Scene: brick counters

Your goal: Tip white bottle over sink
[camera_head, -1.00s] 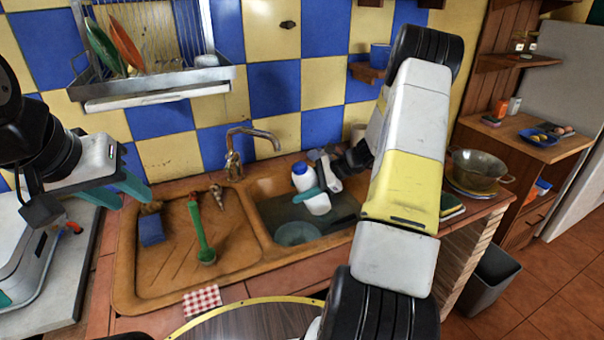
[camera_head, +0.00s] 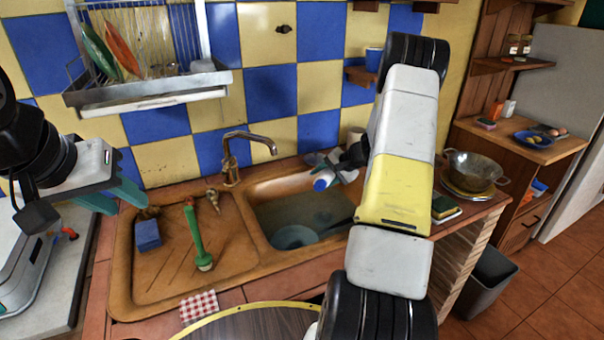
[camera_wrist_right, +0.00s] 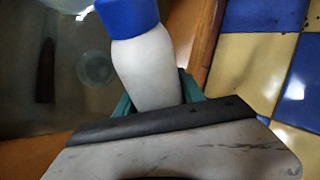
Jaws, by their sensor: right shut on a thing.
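The white bottle with a blue cap shows in the right wrist view (camera_wrist_right: 143,68), where the teal fingers of my right gripper (camera_wrist_right: 152,100) are shut around it. In the head view the bottle (camera_head: 345,176) is tilted far over, its blue cap (camera_head: 323,181) pointing left over the right part of the sink basin (camera_head: 295,212). My right arm hides part of it and most of that gripper. My left gripper (camera_head: 118,194) has teal fingers and hangs empty to the left of the sink, its fingers apart.
A bowl (camera_head: 294,236) lies in the basin. A green brush (camera_head: 197,240) and a blue sponge (camera_head: 148,235) lie on the drainboard. The faucet (camera_head: 240,150) stands behind the basin. A dish rack (camera_head: 150,85) hangs above. A metal colander (camera_head: 472,170) sits at the right.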

